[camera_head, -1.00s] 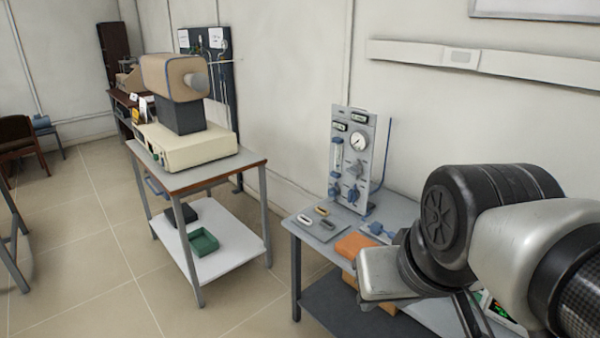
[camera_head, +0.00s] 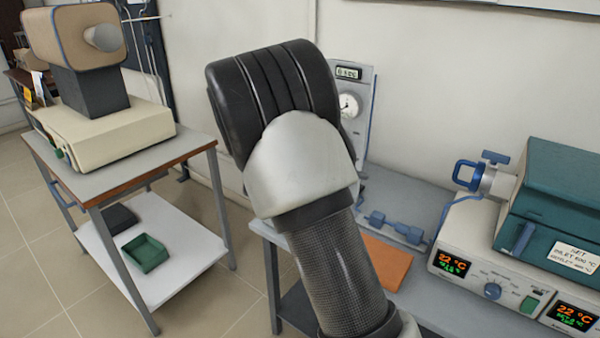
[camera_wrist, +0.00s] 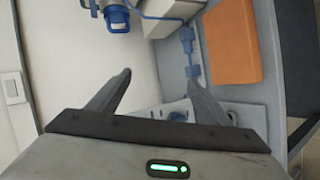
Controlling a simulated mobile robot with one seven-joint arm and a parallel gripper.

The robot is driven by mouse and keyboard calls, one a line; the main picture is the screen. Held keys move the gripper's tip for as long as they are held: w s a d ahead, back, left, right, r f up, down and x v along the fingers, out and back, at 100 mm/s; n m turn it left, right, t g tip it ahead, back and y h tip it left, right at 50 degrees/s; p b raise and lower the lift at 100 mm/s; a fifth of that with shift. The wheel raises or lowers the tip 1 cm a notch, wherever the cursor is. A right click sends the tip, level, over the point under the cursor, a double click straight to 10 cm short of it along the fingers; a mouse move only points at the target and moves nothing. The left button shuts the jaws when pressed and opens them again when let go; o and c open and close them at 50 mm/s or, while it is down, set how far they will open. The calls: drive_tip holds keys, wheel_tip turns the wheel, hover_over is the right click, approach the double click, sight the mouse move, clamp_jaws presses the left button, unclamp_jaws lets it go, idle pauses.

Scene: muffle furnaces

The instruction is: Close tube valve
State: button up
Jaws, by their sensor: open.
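A tube end with a blue loop handle (camera_head: 466,174) and a small blue T-shaped valve handle (camera_head: 495,157) sticks out from the left side of the teal tube furnace (camera_head: 560,190). The blue fitting (camera_wrist: 117,18) also shows at the top of the wrist view, partly cut off. I cannot tell the valve's setting. My gripper (camera_wrist: 157,78) is open, with nothing between its fingers, and it is apart from the blue fitting. In the head view my arm hides the gripper.
Blue inline fittings on a hose (camera_head: 395,228) lie on the grey bench beside an orange pad (camera_head: 388,262). A cart (camera_head: 185,155) with a beige instrument stands left.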

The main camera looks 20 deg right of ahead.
drive_tip(key=w+a+f+n+t+h+b, duration=0.1)
drive_tip(key=w+a+f+n+t+b, duration=0.2)
drive_tip(key=w+f, duration=0.45)
drive_tip(key=w+a+f+n+t+h+b, duration=0.1)
drive_tip(key=w+a+f+n+t, duration=0.3)
drive_tip(key=w+f, duration=0.35)
drive_tip(key=w+d+b, duration=0.1)
drive_tip(key=w+d, duration=0.3)
drive_tip(key=d, duration=0.3)
drive_tip(key=w+d+t+b, duration=0.1)
drive_tip(key=w+d, duration=0.4)
drive_tip(key=d, duration=0.2)
drive_tip(key=shift+w, duration=0.25)
drive_tip(key=shift+f, duration=0.1)
drive_tip(key=c, duration=1)
drive_tip(key=shift+c, duration=0.2)
